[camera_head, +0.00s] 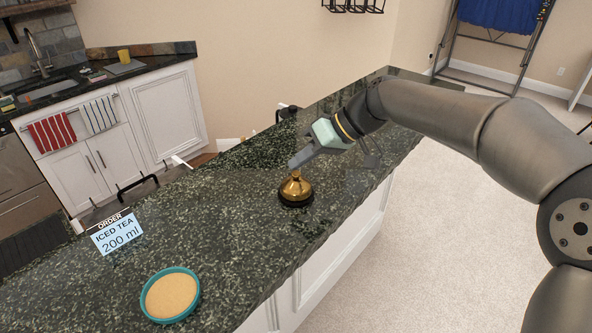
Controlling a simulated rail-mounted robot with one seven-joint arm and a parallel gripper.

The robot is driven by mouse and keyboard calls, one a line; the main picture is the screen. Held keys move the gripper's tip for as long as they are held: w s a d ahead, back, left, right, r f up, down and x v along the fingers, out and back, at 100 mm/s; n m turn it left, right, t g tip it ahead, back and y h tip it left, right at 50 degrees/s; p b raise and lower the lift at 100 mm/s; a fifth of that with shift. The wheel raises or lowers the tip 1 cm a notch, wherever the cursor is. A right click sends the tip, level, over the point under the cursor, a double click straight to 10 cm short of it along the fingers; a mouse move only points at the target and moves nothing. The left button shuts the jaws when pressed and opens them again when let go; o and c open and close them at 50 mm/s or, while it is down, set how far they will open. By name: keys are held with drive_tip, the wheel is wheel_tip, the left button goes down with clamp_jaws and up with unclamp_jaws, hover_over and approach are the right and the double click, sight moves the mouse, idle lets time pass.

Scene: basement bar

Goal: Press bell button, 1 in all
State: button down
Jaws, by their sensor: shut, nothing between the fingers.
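A golden, cone-shaped bell (295,190) with a dark base stands upright on the dark green speckled counter (225,215). My gripper (293,165) comes in from the right, shut and empty, with its fingertips at the top of the bell. The fingertips cover the bell's button, so I cannot tell whether they touch it or press it down.
An order card (116,231) reading "ICED TEA 200 ml" stands at the left of the counter. A round teal-rimmed coaster (171,295) lies near the front. The counter around the bell is clear. A sink cabinet (165,115) is behind at left.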

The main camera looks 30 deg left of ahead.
drive_tip(key=shift+r, duration=0.3)
wheel_tip(320, 180, up, 5)
drive_tip(key=p, duration=0.3)
drive_tip(key=shift+f, duration=0.1)
idle(0.8)
drive_tip(key=s+d+f+m+t+h, duration=0.2)
drive_tip(key=d+f+m+h, duration=0.15)
drive_tip(key=d, duration=1.05)
drive_tip(key=s+d+f+m+t+h, duration=0.1)
drive_tip(key=d+f+m+t+h, duration=0.25)
drive_tip(key=d, duration=1.15)
drive_tip(key=s+d+f+m, duration=0.3)
drive_tip(key=s+d, duration=0.3)
drive_tip(key=d, duration=0.2)
drive_tip(key=s+d+f+m+h, duration=0.1)
drive_tip(key=s+d+f+m, duration=0.2)
drive_tip(key=s+d, duration=0.3)
drive_tip(key=shift+s+d+f+m, duration=0.15)
drive_tip(key=shift+d+f+m, duration=0.25)
drive_tip(key=shift+d+m, duration=0.6)
drive_tip(key=shift+d, duration=0.15)
